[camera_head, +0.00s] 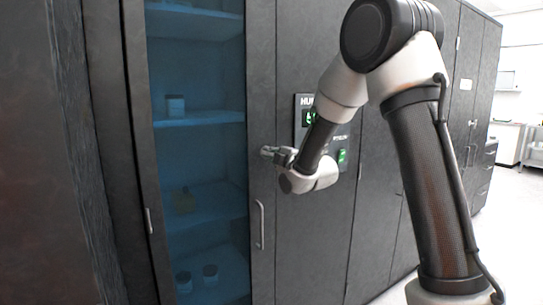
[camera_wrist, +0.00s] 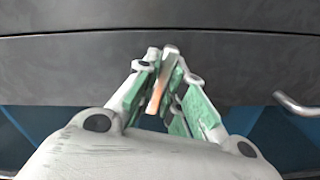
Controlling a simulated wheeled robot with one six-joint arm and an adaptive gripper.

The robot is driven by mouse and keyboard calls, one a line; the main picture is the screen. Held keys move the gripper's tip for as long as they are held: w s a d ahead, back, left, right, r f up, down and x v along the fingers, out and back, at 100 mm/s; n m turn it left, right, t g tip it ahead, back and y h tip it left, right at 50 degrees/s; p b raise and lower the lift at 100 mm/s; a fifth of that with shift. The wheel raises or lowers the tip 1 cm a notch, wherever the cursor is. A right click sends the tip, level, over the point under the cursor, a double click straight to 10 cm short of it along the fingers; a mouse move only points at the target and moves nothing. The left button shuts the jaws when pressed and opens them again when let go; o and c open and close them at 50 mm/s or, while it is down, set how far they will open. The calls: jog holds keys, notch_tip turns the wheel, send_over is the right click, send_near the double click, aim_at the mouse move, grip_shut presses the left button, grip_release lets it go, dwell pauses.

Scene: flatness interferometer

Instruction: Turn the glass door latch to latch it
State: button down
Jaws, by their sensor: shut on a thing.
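The cabinet's glass door has a dark frame (camera_head: 262,110) around a blue pane (camera_head: 210,150). Its frame also fills the upper part of the wrist view (camera_wrist: 70,75). My gripper (camera_head: 267,152) is at the frame, right of the pane and above the door handle (camera_head: 260,225). In the wrist view my gripper (camera_wrist: 161,62) has its fingers closed around a small latch (camera_wrist: 156,98), which shows as a thin orange-tan strip between the green pads. The fingers hide most of the latch, and in the head view I cannot make it out.
A control panel (camera_head: 301,103) with green displays is on the cabinet front, partly behind my arm. The door handle also shows at the right of the wrist view (camera_wrist: 298,106). Shelves behind the glass hold small items. Open floor lies at the far right.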

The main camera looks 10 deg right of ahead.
jog(key=m, duration=1.3)
jog(key=shift+m, duration=0.4)
dwell(0.4)
jog(key=c, duration=1.5)
grip_release()
jog(key=v, duration=0.7)
jog(key=shift+s, duration=0.25)
